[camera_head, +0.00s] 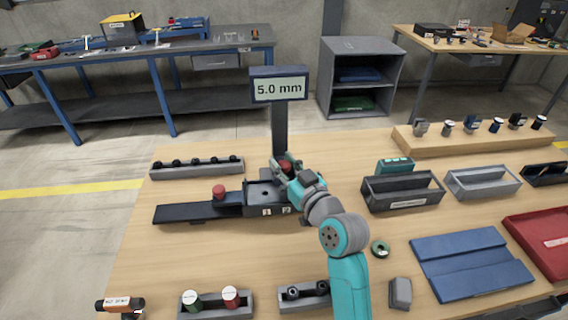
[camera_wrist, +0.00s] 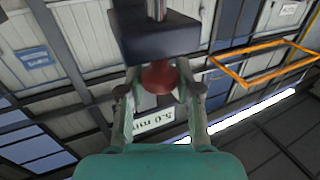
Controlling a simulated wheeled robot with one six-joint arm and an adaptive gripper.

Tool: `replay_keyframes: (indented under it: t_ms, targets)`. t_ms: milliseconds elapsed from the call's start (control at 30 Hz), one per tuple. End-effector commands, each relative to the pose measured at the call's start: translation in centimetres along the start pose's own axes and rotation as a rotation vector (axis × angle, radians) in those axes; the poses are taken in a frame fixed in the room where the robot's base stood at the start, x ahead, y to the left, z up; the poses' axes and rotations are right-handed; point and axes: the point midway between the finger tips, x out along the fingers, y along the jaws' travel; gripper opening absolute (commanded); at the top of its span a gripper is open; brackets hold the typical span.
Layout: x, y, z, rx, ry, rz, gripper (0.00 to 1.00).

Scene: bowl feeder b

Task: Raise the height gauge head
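The height gauge (camera_head: 279,127) stands on the bench with a dark column and a display (camera_head: 279,89) reading 5.0 mm. Its base has slots marked 1 and 2. My gripper (camera_head: 286,165) is at the column, with its fingers around a red knob (camera_head: 286,167). In the wrist view, looking upward, the knob (camera_wrist: 158,76) sits under the dark gauge head (camera_wrist: 158,38), between the fingertips of my gripper (camera_wrist: 157,80). A metal rod rises above the head. Whether the fingers press on the knob cannot be told. The display (camera_wrist: 156,121) shows upside down behind.
A dark rail with another red knob (camera_head: 219,191) extends left. A rack of dark parts (camera_head: 197,168) stands behind it. Small racks stand in front.

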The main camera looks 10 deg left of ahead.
Motion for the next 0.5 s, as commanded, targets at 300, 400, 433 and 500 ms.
replay_keyframes:
  t_ms: [300,400,433,500]
  targets:
    - [0.1,0.0,-2.1,-0.004,0.006,0.000,0.00]
    - [0.0,0.0,-4.2,-0.004,0.007,0.000,0.00]
    - [0.1,0.0,-4.7,-0.004,0.008,0.000,0.00]
    - [0.0,0.0,-5.5,-0.003,0.006,0.000,0.00]
